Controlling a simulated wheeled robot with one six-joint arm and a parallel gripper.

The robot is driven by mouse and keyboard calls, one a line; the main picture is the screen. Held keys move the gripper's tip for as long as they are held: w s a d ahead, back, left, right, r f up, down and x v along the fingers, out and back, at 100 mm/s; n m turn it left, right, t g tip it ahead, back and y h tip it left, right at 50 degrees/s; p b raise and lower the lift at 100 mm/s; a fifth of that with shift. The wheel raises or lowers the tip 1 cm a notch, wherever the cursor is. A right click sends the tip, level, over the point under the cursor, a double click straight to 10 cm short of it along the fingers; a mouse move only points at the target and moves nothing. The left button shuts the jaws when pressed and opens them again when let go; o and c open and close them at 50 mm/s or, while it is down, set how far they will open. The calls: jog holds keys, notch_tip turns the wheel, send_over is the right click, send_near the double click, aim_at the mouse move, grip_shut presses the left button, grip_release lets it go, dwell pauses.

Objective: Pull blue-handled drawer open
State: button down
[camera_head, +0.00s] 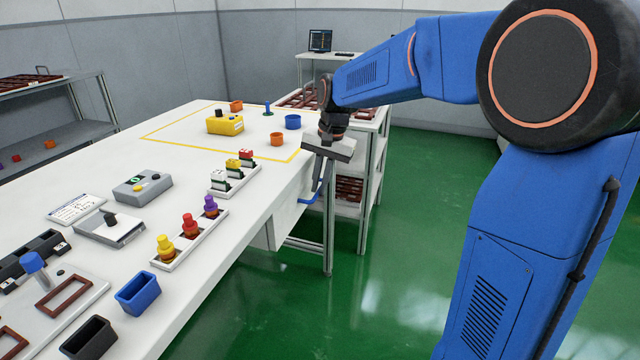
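The blue handle (309,200) shows below the right edge of the long white table, just under my gripper. The white drawer unit (268,233) hangs under that edge; its front is seen at a steep angle, and I cannot tell whether the drawer stands open at all. My gripper (318,190) points down beside the table edge, its fingertips close to the blue handle. The fingers overlap in this view, so I cannot tell their gap or whether they touch the handle.
The white table (215,270) carries a yellow case (225,124), small pots, a grey control box (142,188) and trays of coloured plugs (190,238). A white rack (372,150) with brown trays stands behind my gripper. The green floor right of the table is clear.

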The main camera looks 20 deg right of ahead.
jog(key=s+d, duration=0.7)
jog(key=d, duration=0.3)
jog(key=s+d, duration=0.8)
jog(key=d, duration=0.3)
jog(key=shift+s+d, duration=0.25)
jog(key=shift+s, duration=0.05)
jog(key=c, duration=1.8)
grip_release()
jog(key=shift+c, duration=0.2)
notch_tip(320, 180, up, 17)
jog(key=s+d, duration=0.1)
jog(key=d, duration=0.1)
jog(key=shift+s+d, duration=0.3)
jog(key=shift+s, duration=0.1)
jog(key=shift+s, duration=0.1)
